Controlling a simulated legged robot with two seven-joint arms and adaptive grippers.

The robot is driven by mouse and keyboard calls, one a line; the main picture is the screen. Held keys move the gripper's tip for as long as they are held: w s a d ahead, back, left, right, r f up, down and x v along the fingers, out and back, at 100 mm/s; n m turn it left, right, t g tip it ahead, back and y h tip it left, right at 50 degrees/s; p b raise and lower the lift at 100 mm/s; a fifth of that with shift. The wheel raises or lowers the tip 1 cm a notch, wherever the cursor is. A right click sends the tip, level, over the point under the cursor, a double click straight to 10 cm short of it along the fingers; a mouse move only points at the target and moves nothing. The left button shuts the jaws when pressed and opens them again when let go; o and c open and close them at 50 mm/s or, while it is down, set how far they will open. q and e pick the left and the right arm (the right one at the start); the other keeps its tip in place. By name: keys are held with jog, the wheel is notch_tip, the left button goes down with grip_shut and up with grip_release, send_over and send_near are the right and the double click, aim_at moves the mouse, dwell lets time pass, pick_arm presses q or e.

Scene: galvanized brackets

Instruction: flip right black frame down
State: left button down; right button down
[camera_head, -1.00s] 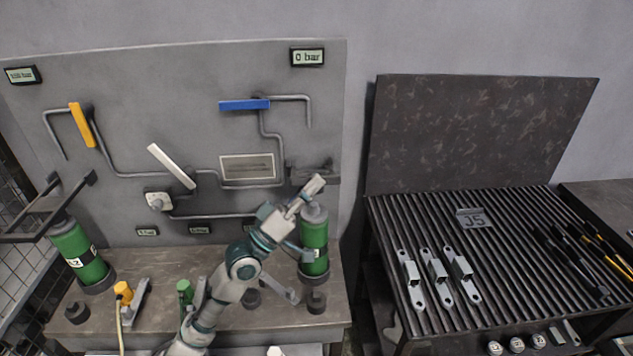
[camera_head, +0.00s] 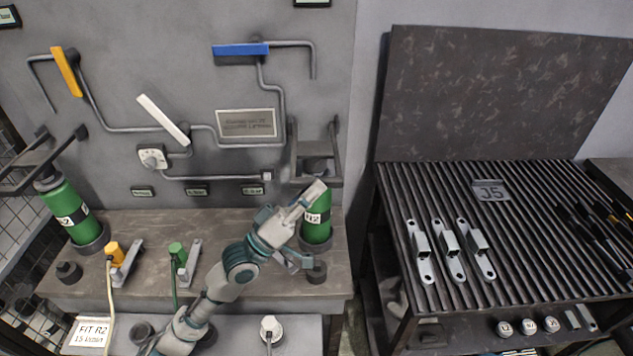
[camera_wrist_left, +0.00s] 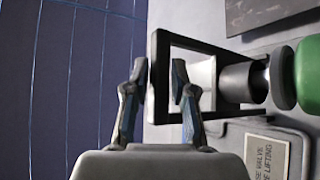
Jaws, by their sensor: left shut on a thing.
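The right black frame (camera_head: 294,166) juts from the panel above the right green cylinder (camera_head: 316,228). It slopes toward me, with its front bar low, near the cylinder's top. My left gripper (camera_head: 318,187) is at that front bar, just in front of the cylinder. In the left wrist view, the frame's bar (camera_wrist_left: 152,92) lies between the two fingertips of the left gripper (camera_wrist_left: 158,76), which is shut on it. Also in this view the frame (camera_wrist_left: 205,42) surrounds a dark cylinder neck, with green at the right edge. My right gripper is not in view.
A second black frame (camera_head: 28,172) stands over the left green cylinder (camera_head: 72,213). A metal plate (camera_head: 246,123) and pipes with coloured handles are on the panel. A slatted table (camera_head: 400,190) with several brackets is at the right. A dark gap separates it from the bench (camera_head: 120,228).

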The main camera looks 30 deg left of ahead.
pick_arm(q)
jog(key=shift+w+a+f, duration=0.15)
jog(key=shift+w+f, duration=0.05)
jog(key=shift+f, duration=0.3)
jog(key=c, duration=1.2)
grip_release()
jog(key=shift+o, duration=0.6)
jog(key=shift+w+a+f+y, duration=0.1)
jog(key=shift+w+a+y, duration=0.05)
jog(key=shift+w+y, duration=0.2)
jog(key=shift+s, duration=0.15)
